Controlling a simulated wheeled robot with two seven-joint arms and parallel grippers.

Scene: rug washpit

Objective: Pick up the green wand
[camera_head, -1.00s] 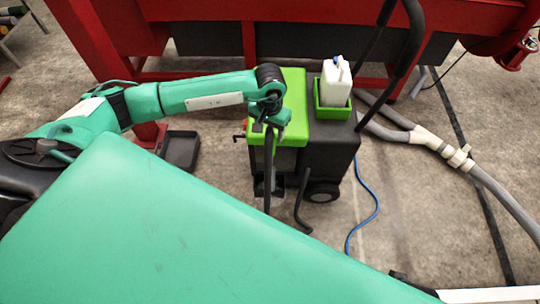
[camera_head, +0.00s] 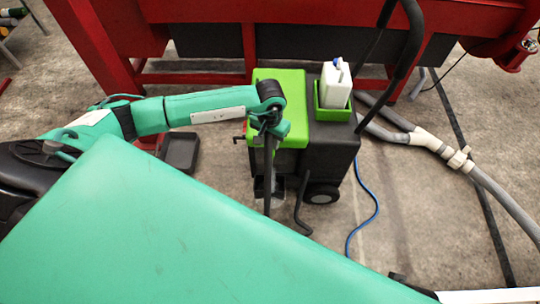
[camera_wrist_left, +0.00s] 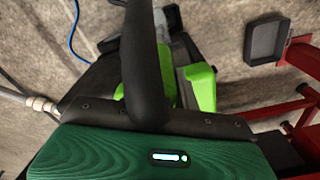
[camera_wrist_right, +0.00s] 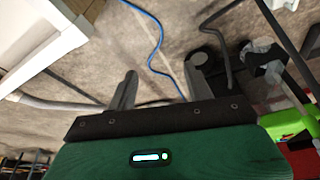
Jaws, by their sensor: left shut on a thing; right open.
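My left gripper (camera_head: 269,122) is beside the green-lidded machine, pointing down. In the left wrist view its dark fingers (camera_wrist_left: 145,60) are close together. It is shut on a slim upright thing, apparently the wand (camera_head: 268,172), which looks dark rather than green here. The wand's grip is hidden by the gripper. A pale grey and black piece near the floor, perhaps its lower end, shows in the right wrist view (camera_wrist_right: 262,50); I cannot tell whether it touches the floor. My right gripper (camera_wrist_right: 162,85) is open and empty above the floor.
The machine (camera_head: 330,135) has a green lid (camera_head: 292,112), wheels, a tall black handle and a white canister (camera_head: 335,85) in a green holder. A black tray (camera_head: 181,150), blue cord (camera_head: 370,212) and grey hose (camera_head: 500,195) lie around it. A red frame (camera_head: 200,77) stands behind.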

